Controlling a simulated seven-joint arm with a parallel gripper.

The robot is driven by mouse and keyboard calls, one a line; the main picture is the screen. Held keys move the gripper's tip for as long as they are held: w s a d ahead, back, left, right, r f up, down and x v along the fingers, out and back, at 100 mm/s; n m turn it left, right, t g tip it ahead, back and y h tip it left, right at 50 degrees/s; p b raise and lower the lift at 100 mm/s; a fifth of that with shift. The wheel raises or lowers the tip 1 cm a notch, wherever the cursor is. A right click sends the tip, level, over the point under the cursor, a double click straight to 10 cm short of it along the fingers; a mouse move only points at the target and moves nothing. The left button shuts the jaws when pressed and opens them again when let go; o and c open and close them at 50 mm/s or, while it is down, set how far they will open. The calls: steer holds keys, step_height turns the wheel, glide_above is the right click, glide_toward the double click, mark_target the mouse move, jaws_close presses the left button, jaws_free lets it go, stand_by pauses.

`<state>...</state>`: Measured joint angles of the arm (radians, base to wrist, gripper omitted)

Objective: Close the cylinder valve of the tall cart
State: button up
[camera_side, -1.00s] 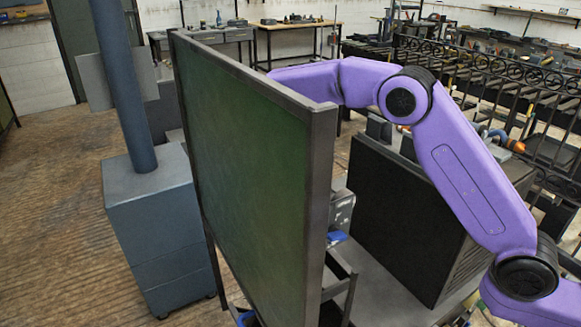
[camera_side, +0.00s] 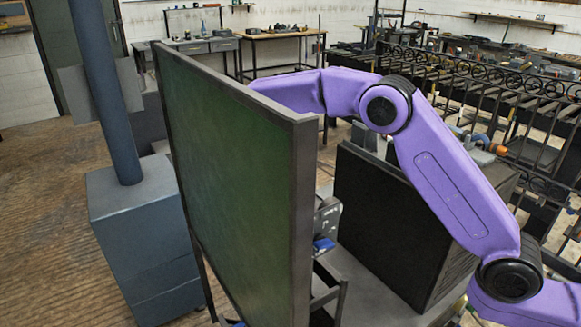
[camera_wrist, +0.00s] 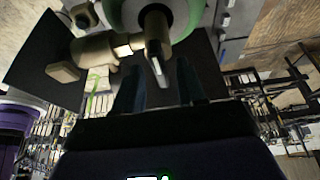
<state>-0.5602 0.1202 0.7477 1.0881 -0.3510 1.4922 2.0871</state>
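In the wrist view, my gripper (camera_wrist: 158,80) has its two dark fingers apart, pointing up the picture. A dark stem or handle with a light tip (camera_wrist: 157,45) lies just beyond and between the fingertips; contact cannot be told. Behind it is a rounded white-and-green body (camera_wrist: 185,15), possibly the cylinder top. A tan valve-like fitting (camera_wrist: 95,50) with a knob (camera_wrist: 62,72) extends to the left. In the side view, my gripper and the valve are hidden behind the green panel (camera_side: 235,165). I cannot pick out the tall cart for certain there.
The dark-framed green panel stands close beside my arm. A blue-grey cabinet with a post (camera_side: 140,235) stands left of it. A large black box (camera_side: 390,225) sits on a grey surface right of it. Benches and a metal rack (camera_side: 490,90) line the back.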

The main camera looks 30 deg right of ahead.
steer(key=shift+r, duration=0.4)
step_height(320, 180, up, 2)
steer(key=shift+s+r, duration=0.1)
steer(key=shift+r, duration=0.15)
steer(key=s+d+r, duration=0.2)
steer(key=s+r, duration=0.2)
steer(key=s, duration=0.2)
steer(key=s+d+r, duration=0.2)
steer(key=s+r, duration=0.3)
steer(key=s, duration=0.2)
steer(key=shift+d+r, duration=0.2)
steer(key=shift+d, duration=0.2)
steer(key=s+d+f+n+y, duration=0.1)
steer(key=s+d+f+n, duration=0.2)
steer(key=s+n, duration=0.5)
steer(key=s+d+f+n+y, duration=0.2)
steer(key=s+f+n, duration=0.4)
steer(key=s+n, duration=0.3)
steer(key=s+d+f+n+y, duration=0.1)
steer(key=s+d+f+n, duration=0.4)
steer(key=n, duration=0.8)
steer(key=s, duration=0.3)
steer(key=shift+s+f+n+y, duration=0.15)
steer(key=shift+s+n+y, duration=0.05)
steer(key=shift+n+y, duration=0.2)
